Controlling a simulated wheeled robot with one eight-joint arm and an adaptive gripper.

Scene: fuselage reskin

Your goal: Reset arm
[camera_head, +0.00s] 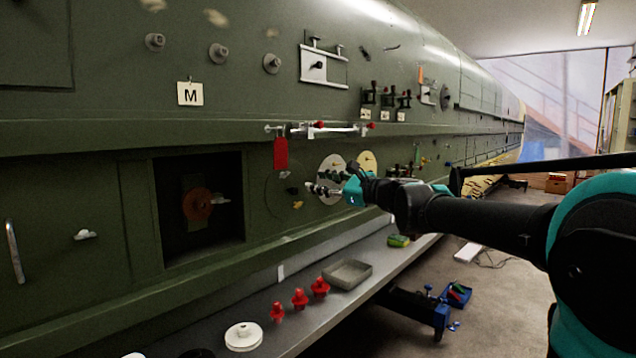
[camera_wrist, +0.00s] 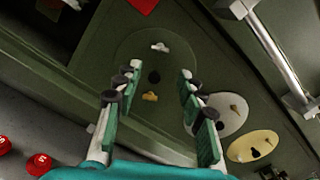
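My arm reaches from the right of the head view toward the green fuselage side (camera_head: 100,135). My gripper (camera_head: 322,183) is in front of the fuselage, by a white round plate (camera_head: 331,166). In the wrist view my gripper (camera_wrist: 157,82) is open, its two green-padded fingers well apart and nothing between the pads. Beyond the fingers lies a round green panel area (camera_wrist: 140,47) with a white latch (camera_wrist: 160,46), a dark hole and a yellow latch (camera_wrist: 150,96). I cannot tell the exact gap to the fuselage.
A grey shelf below holds red knobs (camera_head: 299,298), a white round part (camera_head: 243,336), a metal tray (camera_head: 347,274) and a green-yellow sponge (camera_head: 399,241). A blue bin (camera_head: 457,294) stands on the floor.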

